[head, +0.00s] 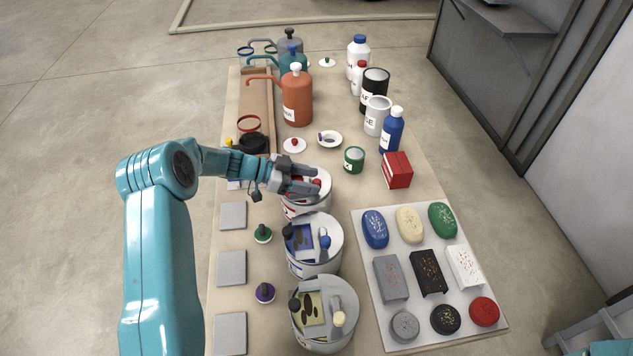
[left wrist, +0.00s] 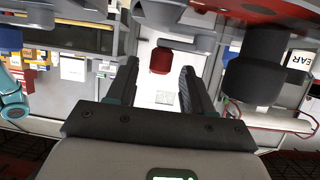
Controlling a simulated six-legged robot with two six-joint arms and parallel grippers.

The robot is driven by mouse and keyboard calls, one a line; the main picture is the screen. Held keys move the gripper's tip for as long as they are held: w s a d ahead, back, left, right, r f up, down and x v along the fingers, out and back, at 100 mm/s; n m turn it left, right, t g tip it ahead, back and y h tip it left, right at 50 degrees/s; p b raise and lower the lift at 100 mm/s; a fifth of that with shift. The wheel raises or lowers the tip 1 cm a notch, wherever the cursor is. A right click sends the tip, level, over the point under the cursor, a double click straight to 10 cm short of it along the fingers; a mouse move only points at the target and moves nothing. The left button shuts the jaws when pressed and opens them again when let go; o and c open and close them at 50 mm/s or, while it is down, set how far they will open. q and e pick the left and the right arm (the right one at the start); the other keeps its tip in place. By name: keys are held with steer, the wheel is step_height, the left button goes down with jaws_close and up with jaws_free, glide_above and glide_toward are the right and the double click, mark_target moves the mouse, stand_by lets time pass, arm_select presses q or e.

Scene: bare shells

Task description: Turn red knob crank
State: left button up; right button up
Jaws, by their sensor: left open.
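A white tin (head: 318,208) with red on its top stands at the far end of a row of three similar tins, right under my left gripper (head: 304,184). The gripper's fingers cover much of its top in the head view. In the left wrist view a red knob (left wrist: 161,60) shows between the two spread fingers, with gaps on both sides. A larger dark knob (left wrist: 256,72) is at the right of that view, outside the fingers, below a red surface. My left gripper is open. My right gripper is not in view.
Nearer are a tin with a blue knob (head: 325,242) and one with a cream knob (head: 339,318). A tray (head: 450,272) of coloured blocks lies to the right. A red box (head: 397,170) and a green can (head: 354,159) stand beyond the gripper. Bottles crowd the far end.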

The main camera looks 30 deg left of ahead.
arm_select(q)
steer(key=b+v, duration=0.2)
steer(key=v, duration=1.1)
steer(key=shift+s+a+r, duration=0.15)
steer(key=shift+s+a, duration=0.1)
steer(key=shift+s, duration=0.05)
